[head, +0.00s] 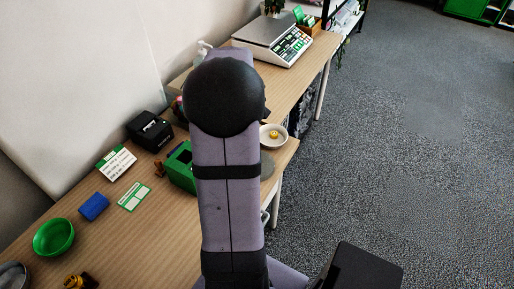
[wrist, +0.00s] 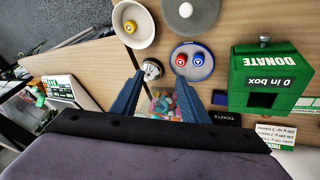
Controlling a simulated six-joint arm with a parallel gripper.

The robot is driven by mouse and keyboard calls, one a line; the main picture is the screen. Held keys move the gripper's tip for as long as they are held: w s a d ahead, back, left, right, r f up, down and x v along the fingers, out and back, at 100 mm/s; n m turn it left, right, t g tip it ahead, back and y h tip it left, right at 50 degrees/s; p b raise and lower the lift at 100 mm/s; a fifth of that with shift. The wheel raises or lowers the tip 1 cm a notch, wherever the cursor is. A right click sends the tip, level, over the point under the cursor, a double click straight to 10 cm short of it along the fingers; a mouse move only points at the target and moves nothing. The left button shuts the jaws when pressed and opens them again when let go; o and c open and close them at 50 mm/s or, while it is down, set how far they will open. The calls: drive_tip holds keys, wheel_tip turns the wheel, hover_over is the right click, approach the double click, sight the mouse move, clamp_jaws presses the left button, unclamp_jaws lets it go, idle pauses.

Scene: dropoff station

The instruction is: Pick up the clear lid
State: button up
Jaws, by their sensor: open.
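Between my fingers in the wrist view is a see-through container of coloured sweets (wrist: 163,103). A small round silver-and-white piece (wrist: 152,69) shows at its far end; I cannot tell whether it is a knob on the clear lid. The lid's clear edge cannot be made out. My gripper (wrist: 159,77) is open, its two blue fingers pointing down on either side of the container, with nothing visibly held. Part of the container is hidden behind the gripper body. In the head view my arm hides this area.
A white bowl (wrist: 145,14), a grey disc with a white knob (wrist: 208,16) and a blue-rimmed dish (wrist: 205,46) with red and blue pieces stand beyond the fingers. A green donation box (wrist: 240,70) is at the right. The table edge (head: 283,160) lies close by.

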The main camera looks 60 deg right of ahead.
drive_tip(key=s+a+f+m+y+p, duration=0.1)
drive_tip(key=s+a+f+m, duration=0.15)
drive_tip(key=s, duration=0.25)
drive_tip(key=s+a+f+m+p, duration=0.2)
drive_tip(key=s+f, duration=0.2)
drive_tip(key=shift+w+b+x, duration=0.15)
drive_tip(key=shift+b+x, duration=0.15)
drive_tip(key=shift+x, duration=1.5)
drive_tip(key=shift+w+b+x, duration=0.15)
drive_tip(key=shift+b+x, duration=0.15)
drive_tip(key=shift+x, duration=1.5)
clamp_jaws()
